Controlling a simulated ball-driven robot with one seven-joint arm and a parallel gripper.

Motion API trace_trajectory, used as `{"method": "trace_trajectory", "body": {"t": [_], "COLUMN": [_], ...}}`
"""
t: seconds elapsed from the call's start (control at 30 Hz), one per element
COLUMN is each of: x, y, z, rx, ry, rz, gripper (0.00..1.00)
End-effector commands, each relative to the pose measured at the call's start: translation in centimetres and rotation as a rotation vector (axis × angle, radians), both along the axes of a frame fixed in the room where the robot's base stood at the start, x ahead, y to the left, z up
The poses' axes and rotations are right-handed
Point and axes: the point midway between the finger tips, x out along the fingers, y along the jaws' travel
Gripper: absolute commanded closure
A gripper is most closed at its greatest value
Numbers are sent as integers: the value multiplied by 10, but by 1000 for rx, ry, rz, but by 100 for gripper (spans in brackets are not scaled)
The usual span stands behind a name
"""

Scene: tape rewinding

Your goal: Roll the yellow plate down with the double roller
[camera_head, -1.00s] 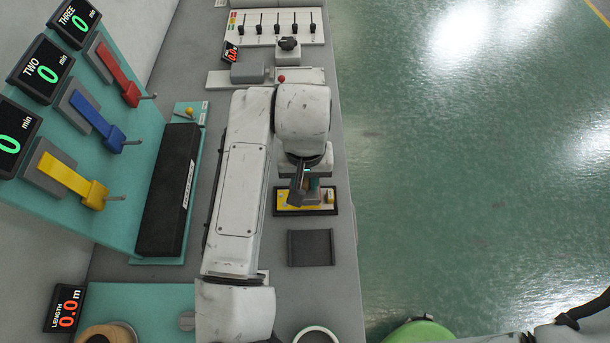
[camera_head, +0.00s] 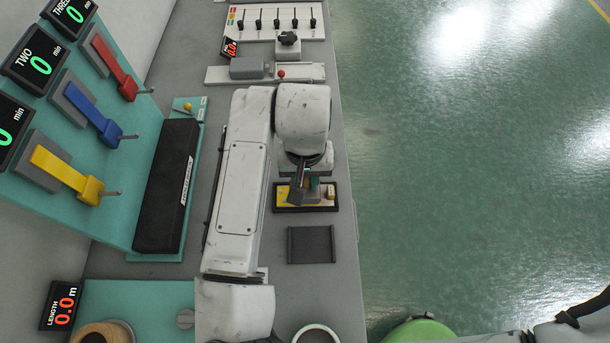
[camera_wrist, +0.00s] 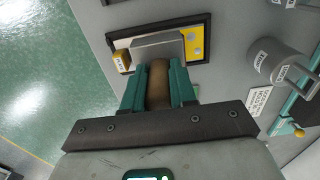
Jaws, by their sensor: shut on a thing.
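My gripper (camera_wrist: 157,88) is shut on the brown handle of the double roller (camera_wrist: 158,82), between its two teal fingers. A grey metal block (camera_wrist: 155,46) at the far end of the handle lies over the yellow plate (camera_wrist: 193,42) and hides its middle. I cannot tell whether it presses on the plate. The yellow plate sits in a black-rimmed tray. In the head view the yellow plate (camera_head: 283,195) shows at the left of its tray, and my gripper (camera_head: 305,190) is over it, partly hidden by my arm.
A small yellow block (camera_head: 331,194) is at the tray's right end. A dark grey pad (camera_head: 311,245) lies just below the tray. A long black block (camera_head: 167,187) and a teal panel with red, blue and yellow levers stand to the left. The bench edge is close on the right.

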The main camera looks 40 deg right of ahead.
Motion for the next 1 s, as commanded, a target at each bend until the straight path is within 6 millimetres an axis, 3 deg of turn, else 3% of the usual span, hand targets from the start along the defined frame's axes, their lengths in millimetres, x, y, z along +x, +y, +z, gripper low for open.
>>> {"method": "trace_trajectory", "body": {"t": [1.0], "x": [0], "y": [0], "z": [-7], "rx": [-1], "ry": [-1], "rz": [0], "gripper": [100]}}
